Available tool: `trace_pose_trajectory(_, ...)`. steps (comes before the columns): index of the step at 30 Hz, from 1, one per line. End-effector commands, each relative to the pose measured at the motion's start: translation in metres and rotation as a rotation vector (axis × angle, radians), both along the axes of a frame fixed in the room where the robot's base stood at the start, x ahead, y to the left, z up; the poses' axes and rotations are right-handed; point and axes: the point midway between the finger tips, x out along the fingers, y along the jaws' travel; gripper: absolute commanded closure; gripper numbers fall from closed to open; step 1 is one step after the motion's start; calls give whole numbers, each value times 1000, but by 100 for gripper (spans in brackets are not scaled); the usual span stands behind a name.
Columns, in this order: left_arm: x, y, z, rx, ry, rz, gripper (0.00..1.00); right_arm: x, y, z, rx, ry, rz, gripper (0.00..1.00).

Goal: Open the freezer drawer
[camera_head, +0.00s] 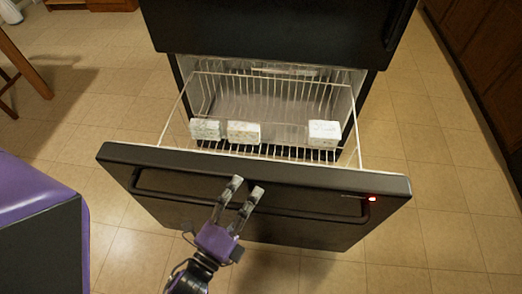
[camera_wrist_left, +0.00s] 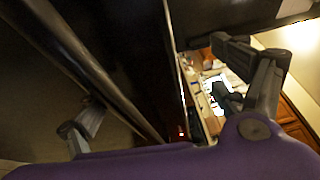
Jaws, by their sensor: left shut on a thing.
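The freezer drawer (camera_head: 310,221) is a dark front with a white wire basket (camera_head: 360,130) behind it. It stands pulled well out from the freezer, so the basket's inside shows. A long dark handle (camera_head: 165,183) runs across the drawer front; it also shows as a diagonal bar in the left wrist view (camera_wrist_left: 90,65). My left gripper (camera_head: 247,188), purple with grey fingers, is at the middle of the drawer front, shut on the handle. The exact finger contact is partly hidden. My right gripper is in neither view.
White boxes lie in the basket, two at the left (camera_head: 243,132) and one at the right (camera_head: 324,133). The dark upper fridge door (camera_head: 280,25) is above. Wooden cabinets (camera_head: 480,60) stand at right, a wooden chair or table leg (camera_head: 25,65) at left. Tiled floor (camera_head: 440,190) is clear right of the drawer.

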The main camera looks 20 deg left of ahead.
Motion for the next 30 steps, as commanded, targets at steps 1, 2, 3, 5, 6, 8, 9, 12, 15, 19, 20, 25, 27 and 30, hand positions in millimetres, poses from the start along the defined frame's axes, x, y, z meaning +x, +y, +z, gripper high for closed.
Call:
trace_pose_trajectory(1, -3, 2, 14, 2, -34, -3, 33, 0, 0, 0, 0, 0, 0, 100)
trace_pose_trajectory(2, -5, 2, 13, 2, -34, -3, 34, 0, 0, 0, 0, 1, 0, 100)
trace_pose_trajectory(3, -8, 2, 13, 2, -34, -3, 35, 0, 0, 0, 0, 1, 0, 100)
trace_pose_trajectory(5, -12, 2, 12, 1, -34, -3, 36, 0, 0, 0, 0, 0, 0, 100)
trace_pose_trajectory(6, -15, 2, 11, 1, -33, -3, 37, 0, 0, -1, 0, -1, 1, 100)
trace_pose_trajectory(8, -19, 3, 10, 0, -33, -3, 37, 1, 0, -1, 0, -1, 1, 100)
trace_pose_trajectory(9, -22, 3, 10, 0, -33, -4, 38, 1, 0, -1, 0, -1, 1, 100)
trace_pose_trajectory(12, -29, 3, 9, -1, -33, -4, 38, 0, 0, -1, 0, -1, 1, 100)
trace_pose_trajectory(15, -36, 4, 7, -1, -32, -4, 40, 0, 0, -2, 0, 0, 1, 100)
trace_pose_trajectory(19, -45, 5, 6, -2, -33, -4, 40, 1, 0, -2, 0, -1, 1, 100)
trace_pose_trajectory(20, -46, 5, 5, -2, -34, -4, 41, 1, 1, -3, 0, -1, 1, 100)
trace_pose_trajectory(25, -58, 6, 2, -3, -30, -4, 64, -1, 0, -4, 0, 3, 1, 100)
trace_pose_trajectory(27, -63, 6, 0, -4, -28, -3, 64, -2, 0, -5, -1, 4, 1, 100)
trace_pose_trajectory(30, -70, 6, -2, -6, -25, -3, 64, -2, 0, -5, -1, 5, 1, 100)
